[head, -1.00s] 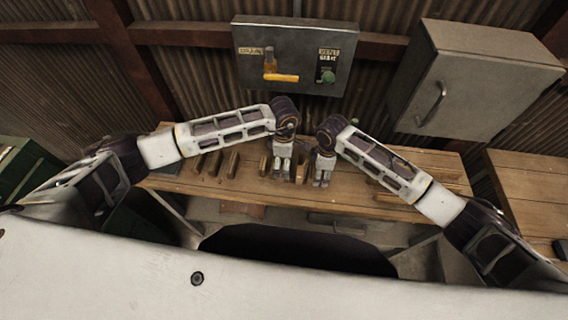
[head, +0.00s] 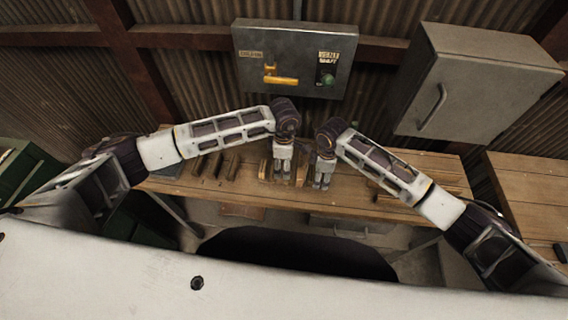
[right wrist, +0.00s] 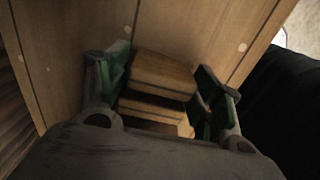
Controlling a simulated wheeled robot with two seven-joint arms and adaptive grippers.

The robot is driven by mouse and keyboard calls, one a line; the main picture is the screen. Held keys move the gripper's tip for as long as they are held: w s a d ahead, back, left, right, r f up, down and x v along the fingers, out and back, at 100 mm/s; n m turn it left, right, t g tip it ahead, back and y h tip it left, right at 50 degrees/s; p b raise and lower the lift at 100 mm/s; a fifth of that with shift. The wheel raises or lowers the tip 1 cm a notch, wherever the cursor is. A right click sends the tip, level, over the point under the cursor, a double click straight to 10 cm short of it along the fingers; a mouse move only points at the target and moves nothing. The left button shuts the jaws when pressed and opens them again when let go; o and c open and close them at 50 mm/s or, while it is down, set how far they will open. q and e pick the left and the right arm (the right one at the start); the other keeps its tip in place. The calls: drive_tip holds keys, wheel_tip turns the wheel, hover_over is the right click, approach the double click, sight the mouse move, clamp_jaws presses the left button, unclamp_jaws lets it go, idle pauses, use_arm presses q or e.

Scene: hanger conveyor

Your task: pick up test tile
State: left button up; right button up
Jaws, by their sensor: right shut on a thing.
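In the right wrist view, a light-brown wooden block (right wrist: 165,70), which I take to be the test tile, sits between the green-padded fingers of my right gripper (right wrist: 163,84). A second wooden piece (right wrist: 152,106) shows just below it, partly hidden. In the head view my right gripper (head: 322,182) points down low over the bench, shut on the tile, which the hand mostly hides there. My left gripper (head: 281,174) also points down, close on the left of the right one. Its fingers are too small to tell whether they are open.
The wooden bench (head: 400,205) runs under both hands. Several narrow wooden pieces (head: 213,166) stand on it to the left. A grey panel (head: 296,55) with a yellow handle and green knob hangs behind. A grey cabinet (head: 465,85) is at the upper right. A second table (head: 530,190) stands right.

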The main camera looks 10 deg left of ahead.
use_arm(q)
wheel_tip(320, 180, up, 10)
drive_tip(key=shift+f, duration=0.2)
idle(0.3)
use_arm(e)
drive_tip(key=o, duration=1.2)
drive_tip(key=shift+r, duration=6)
use_arm(q)
drive_tip(key=shift+s, duration=0.1)
use_arm(e)
drive_tip(key=shift+s, duration=0.15)
